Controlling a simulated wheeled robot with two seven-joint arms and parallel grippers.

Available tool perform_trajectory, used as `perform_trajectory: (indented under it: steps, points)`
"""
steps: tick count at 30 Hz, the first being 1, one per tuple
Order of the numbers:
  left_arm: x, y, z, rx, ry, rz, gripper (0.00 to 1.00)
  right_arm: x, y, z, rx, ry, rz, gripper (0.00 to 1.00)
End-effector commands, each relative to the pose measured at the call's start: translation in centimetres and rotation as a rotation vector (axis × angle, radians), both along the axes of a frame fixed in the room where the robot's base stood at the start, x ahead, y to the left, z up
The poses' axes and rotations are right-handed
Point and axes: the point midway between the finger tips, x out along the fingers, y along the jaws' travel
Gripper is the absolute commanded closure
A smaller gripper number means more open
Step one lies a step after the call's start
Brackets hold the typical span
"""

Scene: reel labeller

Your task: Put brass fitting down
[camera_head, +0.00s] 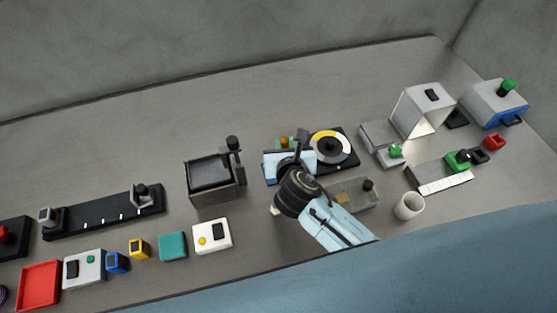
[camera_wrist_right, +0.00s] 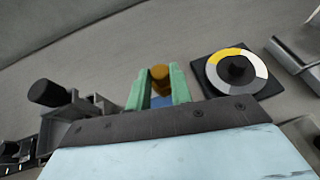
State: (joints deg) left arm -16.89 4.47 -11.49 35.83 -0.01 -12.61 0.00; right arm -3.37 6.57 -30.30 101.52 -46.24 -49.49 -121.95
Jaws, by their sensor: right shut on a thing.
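The brass fitting (camera_wrist_right: 160,75) is a short, round, golden-brown piece between the green fingers of my right gripper (camera_wrist_right: 161,85) in the right wrist view. The gripper is shut on it. In the head view the fitting (camera_head: 284,141) shows small just beyond my right gripper (camera_head: 286,143), left of the dial plate. I cannot tell whether its underside touches anything. A blue patch shows between the fingers below it. My left gripper is not in view.
A black plate with a yellow, white and grey dial (camera_head: 331,147) lies close right of the gripper. A grey open bin (camera_head: 214,191) with a black knob stands left. A white cup (camera_head: 409,206) stands right. The bench behind is clear.

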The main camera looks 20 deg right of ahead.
Motion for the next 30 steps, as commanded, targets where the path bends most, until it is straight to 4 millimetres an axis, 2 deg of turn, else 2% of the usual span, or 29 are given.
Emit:
perform_trajectory:
  steps: [1,6,15,22,27,30]
  points:
    - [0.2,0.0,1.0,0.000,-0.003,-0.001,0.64,0.0,0.5,0.5,0.001,0.006,-0.002,1.00]
    - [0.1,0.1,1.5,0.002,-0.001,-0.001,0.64,0.0,1.4,0.3,-0.002,0.013,-0.002,1.00]
    - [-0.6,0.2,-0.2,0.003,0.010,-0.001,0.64,0.0,1.6,-5.1,-0.003,0.017,-0.002,1.00]
    - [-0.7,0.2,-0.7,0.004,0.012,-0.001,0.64,0.0,1.5,-6.8,-0.004,0.014,-0.001,1.00]
    - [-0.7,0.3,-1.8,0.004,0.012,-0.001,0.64,0.0,1.5,-9.3,-0.004,0.016,-0.001,1.00]
    - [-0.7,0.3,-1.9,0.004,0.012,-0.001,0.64,0.0,1.5,-9.8,-0.002,0.013,-0.001,1.00]
